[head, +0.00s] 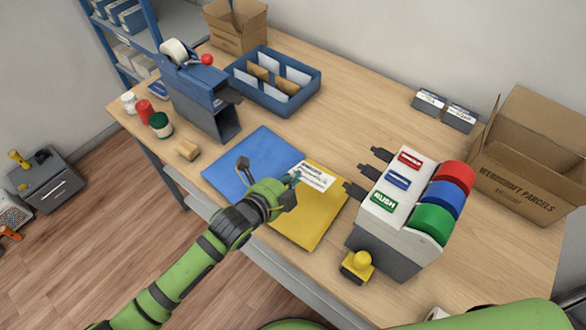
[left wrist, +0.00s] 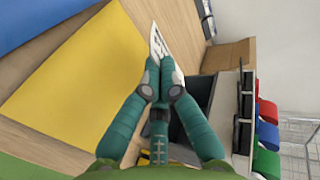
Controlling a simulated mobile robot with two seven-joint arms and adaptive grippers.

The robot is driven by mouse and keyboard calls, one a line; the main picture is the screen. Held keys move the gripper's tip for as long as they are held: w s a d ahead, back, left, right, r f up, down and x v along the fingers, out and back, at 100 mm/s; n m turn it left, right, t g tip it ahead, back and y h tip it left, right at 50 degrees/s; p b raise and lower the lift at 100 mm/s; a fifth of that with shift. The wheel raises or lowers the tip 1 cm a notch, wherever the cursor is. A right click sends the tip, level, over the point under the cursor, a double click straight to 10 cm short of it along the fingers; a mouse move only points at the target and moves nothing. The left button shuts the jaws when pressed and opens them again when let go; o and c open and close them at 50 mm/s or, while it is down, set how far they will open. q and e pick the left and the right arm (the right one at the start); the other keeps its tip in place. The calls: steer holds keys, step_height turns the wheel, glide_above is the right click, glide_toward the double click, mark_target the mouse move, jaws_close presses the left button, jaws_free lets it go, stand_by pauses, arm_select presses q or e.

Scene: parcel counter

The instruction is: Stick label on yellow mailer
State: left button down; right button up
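The yellow mailer (head: 305,222) lies flat on the counter, partly hidden by my left gripper and a white label. It also shows at the left of the left wrist view (left wrist: 80,80). My left gripper (head: 294,180) is over the mailer's upper left part, its fingertips (left wrist: 158,68) together on the white label (head: 316,177). The label carries dark print and also shows tilted beyond the fingertips in the left wrist view (left wrist: 159,45). I cannot tell how high it is above the mailer. My right gripper is not in view.
A blue flat piece (head: 250,160) lies left of the mailer. A blue tray (head: 265,80), blue machine (head: 200,95) and open carton (head: 525,160) stand farther back.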

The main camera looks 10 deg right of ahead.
arm_select(q)
steer(key=shift+f+b, duration=3.5)
steer(key=shift+b, duration=0.1)
steer(key=shift+f+b, duration=0.65)
steer(key=shift+f, duration=0.35)
steer(key=c, duration=1.4)
jaws_free()
steer(key=shift+o, duration=0.2)
steer(key=shift+p+v, duration=1.4)
steer(key=shift+v, duration=0.1)
steer(key=shift+p+v, duration=0.95)
steer(key=shift+v, duration=0.35)
